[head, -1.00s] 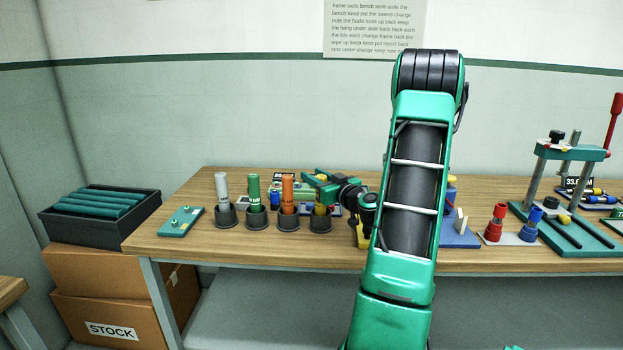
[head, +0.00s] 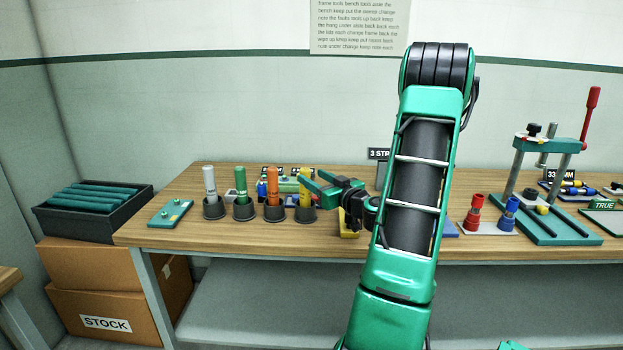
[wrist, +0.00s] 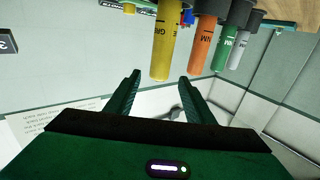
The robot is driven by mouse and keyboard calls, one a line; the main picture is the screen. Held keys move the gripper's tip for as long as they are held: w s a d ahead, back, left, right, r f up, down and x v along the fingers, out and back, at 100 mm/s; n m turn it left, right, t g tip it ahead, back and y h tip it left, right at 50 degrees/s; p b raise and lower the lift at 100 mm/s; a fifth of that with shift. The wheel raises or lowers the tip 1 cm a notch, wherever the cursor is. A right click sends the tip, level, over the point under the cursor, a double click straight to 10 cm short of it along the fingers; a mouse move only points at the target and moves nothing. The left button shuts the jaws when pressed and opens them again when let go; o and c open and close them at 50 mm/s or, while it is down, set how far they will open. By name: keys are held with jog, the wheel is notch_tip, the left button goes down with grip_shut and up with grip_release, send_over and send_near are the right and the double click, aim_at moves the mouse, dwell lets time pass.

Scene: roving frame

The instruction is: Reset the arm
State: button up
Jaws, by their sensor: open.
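My gripper (head: 314,186) is open and empty above the bench, just right of the yellow tube (head: 305,190). The yellow tube stands in the rightmost dark cup of a row. In the wrist view, which is upside down, my gripper's two green fingers (wrist: 161,83) are spread apart. There the yellow tube (wrist: 163,50) shows near the fingertips, with nothing held between them. My green arm stands upright in the middle of the head view and hides part of the bench.
Orange (head: 272,187), green (head: 240,184) and white (head: 209,182) tubes stand in cups to the left. A teal plate (head: 170,213) and a dark bin (head: 48,221) lie further left. A teal press (head: 548,146) and red and blue pieces stand right.

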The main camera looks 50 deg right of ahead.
jog(key=shift+v, duration=0.75)
jog(key=w+a+f+n+g+y, duration=0.1)
jog(key=a+f+n+g+y, duration=0.15)
jog(key=a, duration=0.45)
jog(key=w+a+f+n+g+y, duration=0.1)
jog(key=w+a+f+n+y, duration=0.15)
jog(key=a, duration=0.35)
jog(key=s+a+f+g+y, duration=0.2)
jog(key=s+a+f+g, duration=0.3)
jog(key=a, duration=0.3)
jog(key=s+a+r+m+g+h, duration=0.1)
jog(key=s+m+g, duration=0.3)
jog(key=s, duration=0.8)
jog(key=s+a+r+m+g+h, duration=0.1)
jog(key=s+m+g, duration=0.4)
jog(key=s, duration=0.8)
notch_tip(320, 180, up, 2)
jog(key=shift+a+r+h, duration=0.25)
jog(key=shift+a+h, duration=0.05)
jog(key=shift+h, duration=0.2)
jog(key=shift+s, duration=0.1)
